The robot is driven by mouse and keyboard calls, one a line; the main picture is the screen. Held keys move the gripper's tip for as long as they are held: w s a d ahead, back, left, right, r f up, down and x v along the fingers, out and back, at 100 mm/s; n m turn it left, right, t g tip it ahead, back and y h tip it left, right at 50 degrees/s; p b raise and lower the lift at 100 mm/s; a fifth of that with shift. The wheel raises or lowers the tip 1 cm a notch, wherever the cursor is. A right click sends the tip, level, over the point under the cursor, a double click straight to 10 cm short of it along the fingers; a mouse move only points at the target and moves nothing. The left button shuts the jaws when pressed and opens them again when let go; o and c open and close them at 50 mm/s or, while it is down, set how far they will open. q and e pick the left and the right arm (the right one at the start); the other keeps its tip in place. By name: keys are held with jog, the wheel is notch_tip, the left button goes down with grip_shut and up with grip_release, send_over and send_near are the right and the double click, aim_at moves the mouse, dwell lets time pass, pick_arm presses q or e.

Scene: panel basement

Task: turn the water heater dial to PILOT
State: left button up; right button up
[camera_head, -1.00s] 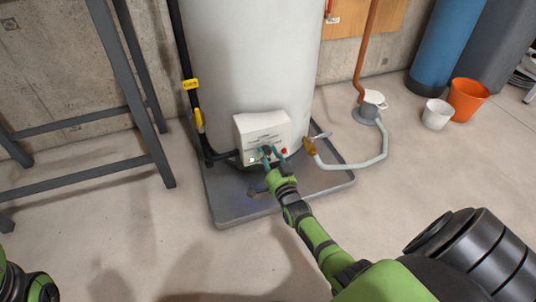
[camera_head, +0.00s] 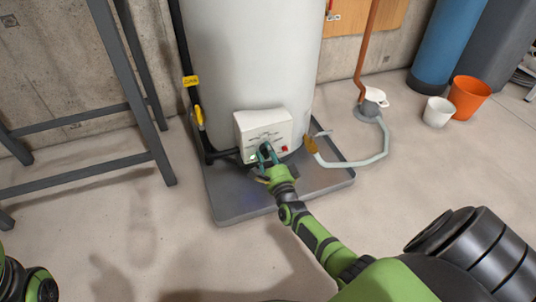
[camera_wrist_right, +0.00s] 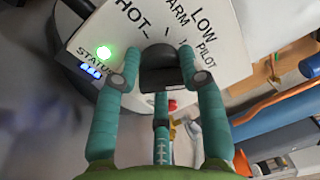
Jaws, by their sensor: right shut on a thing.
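The white control box (camera_head: 255,126) sits low on the front of the water heater (camera_head: 250,60). In the right wrist view its dark dial (camera_wrist_right: 163,68) is between the fingertips of my right gripper (camera_wrist_right: 160,78), which is shut on it. The labels HOT, WARM, LOW and PILOT (camera_wrist_right: 206,54) run around the dial, with PILOT to its right. I cannot tell for sure where the dial points. A green status light (camera_wrist_right: 103,52) glows at left. In the head view the right gripper (camera_head: 266,151) covers the dial. My left gripper is out of view.
The heater stands in a grey drain pan (camera_head: 235,207). A brass valve (camera_head: 311,143) with a pale hose is right of the box, and a black pipe (camera_head: 188,82) runs down at left. A dark metal frame (camera_head: 130,85) stands further left. The floor in front is clear.

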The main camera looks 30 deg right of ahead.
jog(key=shift+w+a+m, duration=0.1)
jog(key=shift+a+m, duration=0.25)
jog(key=shift+m, duration=0.25)
jog(key=o, duration=1.1)
jog(key=shift+o, duration=0.2)
jog(key=shift+d, duration=0.1)
jog(key=shift+s, duration=0.3)
jog(key=v, duration=0.7)
jog(key=shift+w+r, duration=0.1)
